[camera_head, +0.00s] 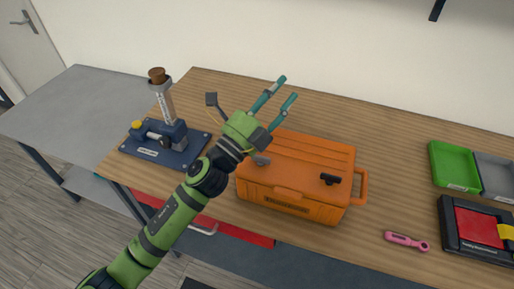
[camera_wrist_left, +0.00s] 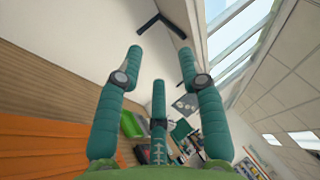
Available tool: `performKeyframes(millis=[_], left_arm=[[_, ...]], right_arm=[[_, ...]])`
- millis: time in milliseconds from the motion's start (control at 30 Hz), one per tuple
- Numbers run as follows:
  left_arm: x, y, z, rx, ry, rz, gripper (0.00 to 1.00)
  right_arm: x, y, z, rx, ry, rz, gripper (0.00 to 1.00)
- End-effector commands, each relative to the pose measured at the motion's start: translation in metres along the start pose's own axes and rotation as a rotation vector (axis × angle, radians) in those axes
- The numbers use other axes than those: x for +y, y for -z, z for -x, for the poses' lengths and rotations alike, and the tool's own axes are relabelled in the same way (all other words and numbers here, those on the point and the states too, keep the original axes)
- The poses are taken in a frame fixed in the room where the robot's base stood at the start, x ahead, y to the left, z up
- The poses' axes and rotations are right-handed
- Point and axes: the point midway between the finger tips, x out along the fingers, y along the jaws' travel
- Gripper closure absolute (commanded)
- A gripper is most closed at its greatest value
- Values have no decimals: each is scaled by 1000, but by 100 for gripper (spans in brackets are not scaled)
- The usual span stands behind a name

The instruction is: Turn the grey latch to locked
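An orange case (camera_head: 312,152), lid down, sits on the wooden bench. A dark latch-like piece (camera_head: 330,179) is on its top near the right front. A grey piece (camera_head: 261,160) shows at the case's left, beside my wrist; I cannot tell whether it is the grey latch or part of my arm. My left gripper (camera_head: 288,88) is open and empty above and behind the case's left part, its teal fingers pointing to the back. In the left wrist view its fingers are spread with nothing between them. My left arm hides the case's left end. My right gripper is out of view.
A blue fixture (camera_head: 170,150) with a yellow knob stands left of the case. A pink tool (camera_head: 406,241) lies to the right. A green tray (camera_head: 453,163), a grey tray (camera_head: 495,174) and a black-and-red box (camera_head: 472,228) are at the far right. Behind the case, the bench is clear.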

Motion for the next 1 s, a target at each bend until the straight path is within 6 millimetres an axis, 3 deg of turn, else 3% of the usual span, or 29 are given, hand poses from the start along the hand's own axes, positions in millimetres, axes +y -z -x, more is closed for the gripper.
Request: performKeyframes(millis=[33, 133, 200, 300, 367, 500, 600, 700, 833, 1000], left_arm=[[-14, 24, -17, 152, 52, -152, 61], [-21, 77, -27, 468, 139, -455, 61], [-12, 103, -22, 695, 180, -662, 61], [14, 118, -4, 1027, 203, -940, 61], [32, 109, 12, 1228, 192, -1091, 61], [62, 55, 49, 1652, 96, -1338, 61], [65, 11, 69, 1875, 5, -1421, 61], [61, -20, 82, 2010, -68, -1451, 61], [60, -33, 89, 2080, -106, -1456, 61], [76, -23, 95, 2084, -104, -1450, 61]], right_arm=[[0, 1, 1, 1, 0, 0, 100], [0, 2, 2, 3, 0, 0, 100], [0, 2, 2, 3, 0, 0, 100], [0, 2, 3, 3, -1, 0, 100], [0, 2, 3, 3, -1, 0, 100], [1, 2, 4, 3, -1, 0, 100], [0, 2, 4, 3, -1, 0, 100], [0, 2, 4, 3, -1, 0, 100], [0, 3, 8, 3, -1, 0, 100], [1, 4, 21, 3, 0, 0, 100]])
